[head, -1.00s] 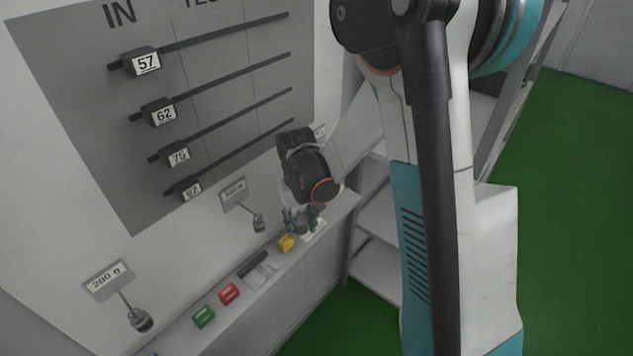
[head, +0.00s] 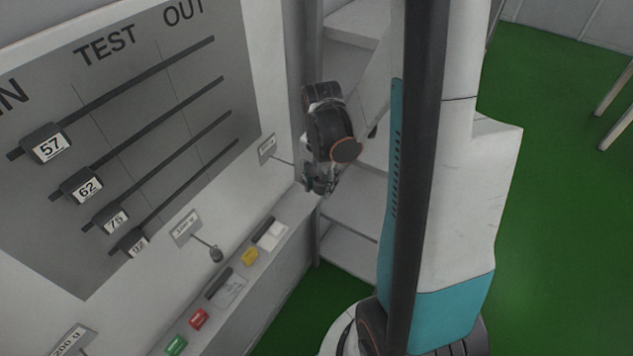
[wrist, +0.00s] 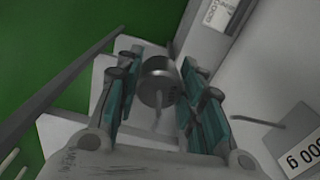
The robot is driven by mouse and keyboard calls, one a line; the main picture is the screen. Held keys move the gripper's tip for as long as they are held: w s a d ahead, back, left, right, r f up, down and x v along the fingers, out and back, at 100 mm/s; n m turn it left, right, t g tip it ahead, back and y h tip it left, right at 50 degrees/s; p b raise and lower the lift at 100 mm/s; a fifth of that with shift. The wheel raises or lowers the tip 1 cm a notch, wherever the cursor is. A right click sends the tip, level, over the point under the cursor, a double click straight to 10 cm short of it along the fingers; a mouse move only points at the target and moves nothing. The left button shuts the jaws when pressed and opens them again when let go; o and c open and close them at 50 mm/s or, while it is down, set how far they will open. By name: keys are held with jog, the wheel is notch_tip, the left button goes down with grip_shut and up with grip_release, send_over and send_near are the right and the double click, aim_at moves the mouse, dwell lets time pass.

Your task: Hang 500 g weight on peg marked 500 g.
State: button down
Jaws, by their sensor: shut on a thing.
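My gripper (head: 318,186) is up near the far end of the wall ledge in the head view. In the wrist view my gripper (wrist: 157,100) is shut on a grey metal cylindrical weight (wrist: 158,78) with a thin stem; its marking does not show. A label plate (wrist: 303,145), partly cut off and ending in "00 g", is at the lower right, with a bare dark peg (wrist: 255,121) to the right of the fingers. The weight is apart from this peg. In the head view the far label plate (head: 267,148) is left of my gripper; its text is too small to read.
A nearer plate (head: 186,228) has a peg with a dark weight (head: 216,254) at its end. A "200 g" plate (head: 68,341) is at the lower left. The ledge (head: 262,262) holds coloured blocks.

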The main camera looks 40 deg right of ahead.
jog(key=w+a+f, duration=0.1)
jog(key=w+a, duration=0.2)
jog(key=w, duration=0.6)
jog(key=shift+a+f+b, duration=0.3)
jog(key=shift+f+b, duration=0.05)
jog(key=shift+b, duration=0.1)
dwell(0.7)
jog(key=shift+s+d+f, duration=0.1)
dwell(0.4)
jog(key=c, duration=1.5)
grip_release()
jog(key=o, duration=0.5)
jog(key=shift+s+d, duration=0.15)
jog(key=shift+r, duration=0.2)
